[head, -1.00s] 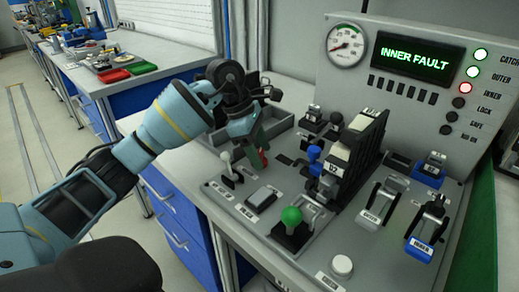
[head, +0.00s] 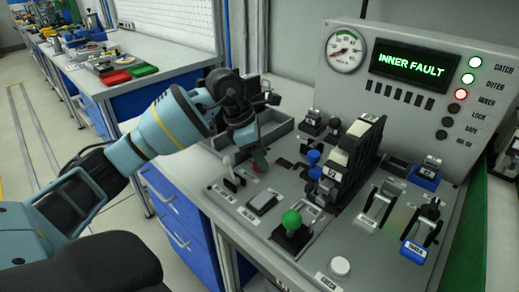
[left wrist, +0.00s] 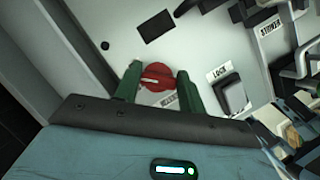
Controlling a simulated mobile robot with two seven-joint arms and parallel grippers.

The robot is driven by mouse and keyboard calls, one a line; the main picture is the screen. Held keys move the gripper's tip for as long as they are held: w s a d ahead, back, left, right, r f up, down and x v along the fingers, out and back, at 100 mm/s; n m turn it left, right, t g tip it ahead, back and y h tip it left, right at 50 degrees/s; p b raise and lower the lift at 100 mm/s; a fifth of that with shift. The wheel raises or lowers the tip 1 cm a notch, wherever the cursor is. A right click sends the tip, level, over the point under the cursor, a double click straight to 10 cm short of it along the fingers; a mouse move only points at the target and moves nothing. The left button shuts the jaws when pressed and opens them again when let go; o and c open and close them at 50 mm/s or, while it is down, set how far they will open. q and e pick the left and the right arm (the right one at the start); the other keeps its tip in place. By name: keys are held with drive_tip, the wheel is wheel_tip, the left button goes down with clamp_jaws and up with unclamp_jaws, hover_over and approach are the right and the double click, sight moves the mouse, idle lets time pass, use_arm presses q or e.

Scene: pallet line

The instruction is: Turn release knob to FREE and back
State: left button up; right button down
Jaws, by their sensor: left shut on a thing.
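The release knob (left wrist: 155,77) is a red round knob with a pale line across it, on the grey panel. In the left wrist view it sits between the two green fingertips of my left gripper (left wrist: 156,88), which is shut on it. A label beside the knob is partly hidden. My right gripper is not in view.
The display (head: 412,66) reads INNER FAULT, with two green lamps and one red lamp lit beside it. A lever (head: 231,168), a green ball knob (head: 291,220) and several black-and-white latches stand near. A grey tray (head: 275,130) lies behind the gripper.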

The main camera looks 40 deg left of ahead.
use_arm(q)
drive_tip(key=shift+r+n+p, duration=0.2)
drive_tip(key=shift+n+p, duration=0.35)
drive_tip(key=shift+n, duration=0.45)
drive_tip(key=n+t+y+p, duration=0.1)
drive_tip(key=n+p, duration=0.1)
drive_tip(key=n, duration=0.2)
drive_tip(key=shift+y, duration=0.4)
drive_tip(key=shift+f+n+t+y+p, duration=0.1)
drive_tip(key=shift+n+t+y+p, duration=0.25)
drive_tip(key=shift+n+p, duration=0.55)
drive_tip(key=shift+n, duration=0.4)
drive_tip(key=shift+f+y, duration=0.1)
drive_tip(key=shift+y, duration=0.15)
drive_tip(key=o, duration=1)
drive_tip(key=shift+v, duration=3.95)
